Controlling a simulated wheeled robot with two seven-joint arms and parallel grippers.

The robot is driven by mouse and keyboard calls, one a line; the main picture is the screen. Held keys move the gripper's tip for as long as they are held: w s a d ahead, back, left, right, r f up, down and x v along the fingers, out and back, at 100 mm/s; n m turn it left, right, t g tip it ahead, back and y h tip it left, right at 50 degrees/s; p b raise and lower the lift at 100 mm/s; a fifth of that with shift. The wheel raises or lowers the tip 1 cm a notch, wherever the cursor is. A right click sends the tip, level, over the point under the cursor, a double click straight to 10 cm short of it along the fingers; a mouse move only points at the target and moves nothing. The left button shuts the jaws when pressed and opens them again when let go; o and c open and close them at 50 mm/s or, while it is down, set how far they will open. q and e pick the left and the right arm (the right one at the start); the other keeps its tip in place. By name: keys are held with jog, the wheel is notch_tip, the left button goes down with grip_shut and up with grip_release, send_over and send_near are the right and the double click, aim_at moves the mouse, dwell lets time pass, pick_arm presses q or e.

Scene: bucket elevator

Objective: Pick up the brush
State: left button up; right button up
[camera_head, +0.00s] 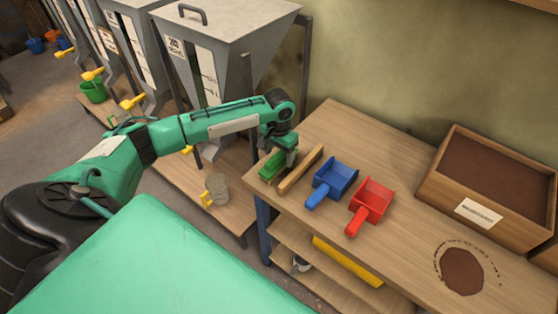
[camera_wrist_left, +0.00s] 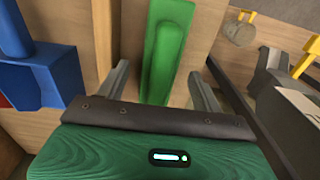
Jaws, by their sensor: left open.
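The brush looks to be the long green piece (camera_head: 274,166) with a raised green handle, lying at the left end of the wooden workbench (camera_head: 345,125). In the left wrist view the brush (camera_wrist_left: 168,48) runs lengthwise between my finger tips. My left gripper (camera_head: 289,157) points down just above the brush and partly covers it in the head view. Its two fingers (camera_wrist_left: 162,85) are apart, one on each side of the brush, with gaps. I cannot tell the exact height between them. Bristles are hidden. My right gripper is not in view.
A wooden strip (camera_head: 300,170) lies close beside the brush, then a blue scoop (camera_head: 333,181) and a red scoop (camera_head: 370,203). A wooden box (camera_head: 495,165) of brown material and a brown pile (camera_head: 461,271) are farther right. Grey hoppers (camera_head: 225,45) stand at left.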

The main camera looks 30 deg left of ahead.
pick_arm(q)
notch_tip(320, 180, down, 2)
jog(key=shift+w+f, duration=0.1)
jog(key=shift+f, duration=0.3)
jog(key=c, duration=0.9)
jog(key=shift+c, duration=0.4)
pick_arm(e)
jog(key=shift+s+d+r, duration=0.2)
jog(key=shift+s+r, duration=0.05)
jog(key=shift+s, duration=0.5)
